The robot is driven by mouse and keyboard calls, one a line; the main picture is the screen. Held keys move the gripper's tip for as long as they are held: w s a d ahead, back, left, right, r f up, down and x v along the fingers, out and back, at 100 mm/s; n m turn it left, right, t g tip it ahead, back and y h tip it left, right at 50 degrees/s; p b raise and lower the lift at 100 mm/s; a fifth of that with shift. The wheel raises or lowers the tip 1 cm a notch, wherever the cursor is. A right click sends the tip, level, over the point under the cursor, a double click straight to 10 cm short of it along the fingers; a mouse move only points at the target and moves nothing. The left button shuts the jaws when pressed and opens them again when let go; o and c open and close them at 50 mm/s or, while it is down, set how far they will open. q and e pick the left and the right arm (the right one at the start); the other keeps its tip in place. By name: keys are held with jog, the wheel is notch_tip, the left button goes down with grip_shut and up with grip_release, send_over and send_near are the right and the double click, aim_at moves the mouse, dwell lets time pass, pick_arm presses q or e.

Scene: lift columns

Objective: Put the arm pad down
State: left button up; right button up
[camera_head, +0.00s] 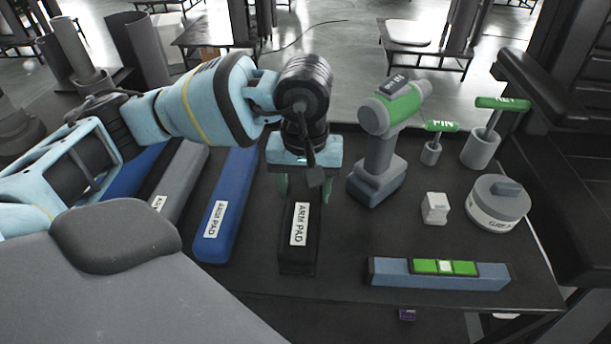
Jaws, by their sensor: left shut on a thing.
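A black arm pad (299,251) with a white "ARM PAD" label lies lengthwise on the dark table (340,235), its near end toward the table's front edge. My left gripper (304,190) points down over the pad's far part, its green-tipped fingers on either side of it, shut on it. The gripper and wrist hide the pad's far end. Whether its underside touches the table I cannot tell. My right gripper is not in view.
Left of the pad lie a blue pad (227,205), a grey pad (178,185) and another blue one. To the right stand a green-grey drill (378,150), a spirit level (438,273), a small white box (435,208), a round grease tin (497,204) and two green-handled tools.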

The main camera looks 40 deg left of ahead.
pick_arm(q)
jog(key=w+a, duration=0.2)
jog(key=w, duration=0.1)
jog(key=w+a, duration=0.1)
jog(key=shift+w+f, duration=0.2)
jog(key=shift+w, duration=0.15)
jog(key=shift+f, duration=0.1)
notch_tip(320, 180, down, 3)
jog(key=shift+f+p, duration=0.15)
jog(key=shift+p, duration=0.15)
jog(key=shift+f, duration=0.15)
jog(key=o, duration=1.1)
